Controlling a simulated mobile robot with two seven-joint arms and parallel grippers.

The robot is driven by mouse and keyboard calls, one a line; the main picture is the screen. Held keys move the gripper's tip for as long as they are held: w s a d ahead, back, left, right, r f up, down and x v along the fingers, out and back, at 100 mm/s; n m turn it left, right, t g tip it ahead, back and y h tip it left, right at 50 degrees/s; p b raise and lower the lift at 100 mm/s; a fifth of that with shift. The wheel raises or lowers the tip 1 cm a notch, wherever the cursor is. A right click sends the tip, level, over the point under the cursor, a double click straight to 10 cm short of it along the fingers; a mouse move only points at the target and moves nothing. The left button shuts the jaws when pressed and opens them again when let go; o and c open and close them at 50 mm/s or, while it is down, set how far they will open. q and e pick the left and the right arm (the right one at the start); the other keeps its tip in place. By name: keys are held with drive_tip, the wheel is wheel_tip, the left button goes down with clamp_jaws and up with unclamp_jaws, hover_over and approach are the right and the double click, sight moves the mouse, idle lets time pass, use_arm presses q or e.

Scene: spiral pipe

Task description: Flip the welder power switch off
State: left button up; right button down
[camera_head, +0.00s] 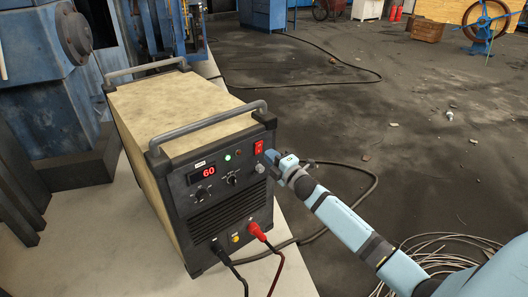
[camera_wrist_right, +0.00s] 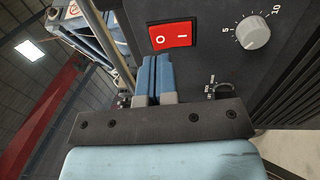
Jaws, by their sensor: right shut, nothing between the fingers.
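The welder (camera_head: 208,160) is a tan and black box with two top handles. Its red power switch (camera_head: 258,147) is at the upper right of the front panel. The display (camera_head: 203,173) reads 60 in red, and a green light (camera_head: 228,157) is lit. The wrist view shows the switch (camera_wrist_right: 172,36) large, marked O and I. My right gripper (camera_head: 271,156) is at the panel beside the switch. In the wrist view its blue fingers (camera_wrist_right: 154,62) are together, empty, with tips just below the switch. I cannot tell whether they touch it. My left gripper is out of view.
A knob with a number scale (camera_wrist_right: 253,33) is beside the switch in the wrist view. Cables (camera_head: 258,234) run from the panel's lower part. The welder stands on a pale surface (camera_head: 150,262). Blue machinery (camera_head: 48,85) stands at left. Floor at right is mostly open.

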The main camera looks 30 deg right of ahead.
sight(259, 145)
drive_tip(key=w, duration=0.2)
drive_tip(key=shift+w+a+r, duration=0.1)
drive_tip(key=shift+w+r, duration=0.05)
drive_tip(key=shift+w, duration=0.2)
drive_tip(key=shift+w+r, duration=0.1)
drive_tip(key=shift+w, duration=0.5)
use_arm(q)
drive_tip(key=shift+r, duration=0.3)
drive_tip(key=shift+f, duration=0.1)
use_arm(e)
drive_tip(key=shift+r, duration=0.1)
